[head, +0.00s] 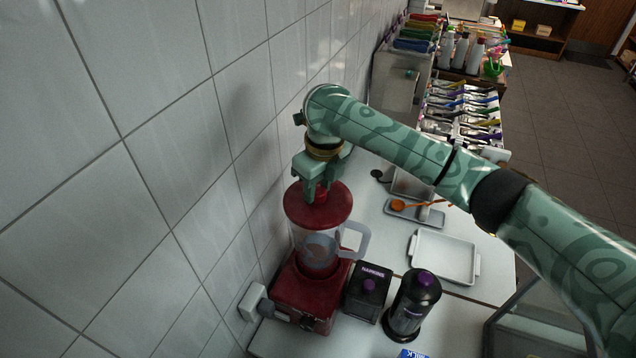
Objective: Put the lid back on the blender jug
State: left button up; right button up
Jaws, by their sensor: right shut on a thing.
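The blender jug (305,245) is clear, with a handle on its right side, and stands upright on a red blender base (298,295). The red lid (318,213) is at the top of the jug and covers its mouth from this view. I cannot tell whether it is fully seated or just above the rim. My right gripper (320,190) points down from above and is shut on the lid's red knob. My left gripper is not in view.
A dark box (367,292) and a black container with a purple knob (412,305) stand close right of the blender. A white tray (443,257) and an orange spoon (400,205) lie further right. The tiled wall (190,200) is close on the left.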

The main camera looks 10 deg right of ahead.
jog(key=shift+p, duration=0.45)
dwell(0.5)
dwell(0.3)
jog(key=o, duration=1.6)
jog(key=shift+c, duration=0.2)
notch_tip(320, 180, up, 5)
jog(key=p, duration=0.6)
jog(key=shift+f, duration=0.1)
jog(key=shift+r, duration=1.05)
grip_shut()
